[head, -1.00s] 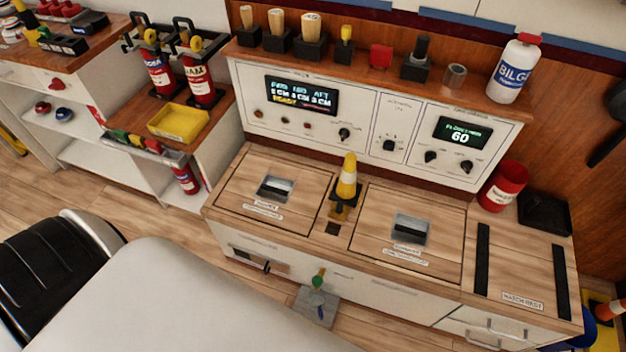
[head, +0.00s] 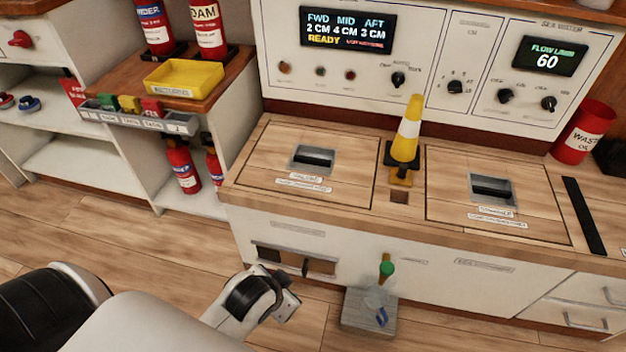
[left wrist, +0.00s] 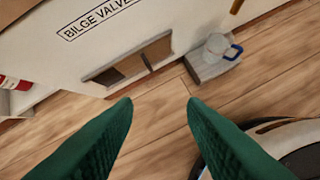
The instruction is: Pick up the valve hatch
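Two square wooden hatches are set in the counter top. The left hatch (head: 270,160) has a recessed metal handle (head: 313,158) and a small label too blurred to read surely. It lies flat and closed above a cabinet front marked "BILGE VALVE" (left wrist: 95,18) in the left wrist view. The right hatch (head: 535,215) is similar and also closed. My left arm ends low in front of the cabinet in the head view. My left gripper (left wrist: 159,102) is open and empty, its green fingers apart above the floor. My right gripper is not in view.
A yellow and white cone (head: 408,135) stands between the hatches. A grey block (head: 368,312) with a clear jug sits on the floor before the cabinet. A yellow tray (head: 183,78) is on the left shelf. A red waste can (head: 583,132) stands at right.

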